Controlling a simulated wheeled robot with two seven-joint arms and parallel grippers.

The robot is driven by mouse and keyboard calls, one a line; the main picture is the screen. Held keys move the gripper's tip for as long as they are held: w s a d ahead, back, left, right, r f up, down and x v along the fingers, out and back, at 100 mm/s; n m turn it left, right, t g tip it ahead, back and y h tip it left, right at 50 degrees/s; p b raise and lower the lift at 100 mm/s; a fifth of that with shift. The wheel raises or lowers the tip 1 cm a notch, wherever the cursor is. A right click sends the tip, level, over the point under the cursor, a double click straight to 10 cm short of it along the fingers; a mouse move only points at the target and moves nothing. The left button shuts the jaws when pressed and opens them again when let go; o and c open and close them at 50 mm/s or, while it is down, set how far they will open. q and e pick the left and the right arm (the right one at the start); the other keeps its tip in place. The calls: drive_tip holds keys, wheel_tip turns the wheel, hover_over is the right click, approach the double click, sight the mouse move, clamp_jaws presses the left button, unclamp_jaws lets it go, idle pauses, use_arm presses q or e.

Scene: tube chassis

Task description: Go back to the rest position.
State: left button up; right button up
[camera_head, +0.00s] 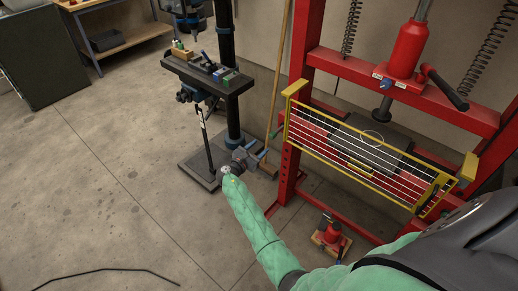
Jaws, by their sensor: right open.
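My right arm, in a green sleeve, reaches in from the lower right. My right gripper (260,155) is at its end, near the middle of the view. It is open and nothing shows between its fingers. It appears in front of the drill press base (200,172) and left of the red press frame (290,165); the gap in depth is hard to judge. My left gripper is not in view.
The red press has a yellow wire guard (375,188) on its front. A drill press table (205,75) holds small parts. A dark cabinet (42,60) and workbench (130,58) stand back left. The concrete floor (110,170) is mostly clear, with a black cable (110,269).

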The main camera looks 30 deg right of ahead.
idle(0.3)
drive_tip(key=a+f+m+y, duration=1.1)
drive_tip(key=f+m, duration=0.2)
drive_tip(key=m, duration=0.3)
drive_tip(key=s+a+f+m+g+y, duration=0.1)
drive_tip(key=s+a+f+m+y, duration=0.35)
drive_tip(key=s+f, duration=0.85)
drive_tip(key=s+a+f+g, duration=0.1)
drive_tip(key=s+f, duration=0.4)
drive_tip(key=s, duration=0.7)
drive_tip(key=s+a+f+n+g+y, duration=0.1)
drive_tip(key=s+f, duration=0.3)
drive_tip(key=s, duration=0.9)
drive_tip(key=s+a+f+g, duration=0.1)
drive_tip(key=s+f, duration=0.4)
drive_tip(key=s, duration=0.8)
drive_tip(key=shift+a+f+n+g, duration=0.3)
drive_tip(key=shift+a+n+g, duration=0.05)
drive_tip(key=shift+g, duration=0.45)
drive_tip(key=shift+s+y, duration=0.1)
drive_tip(key=shift+y, duration=0.15)
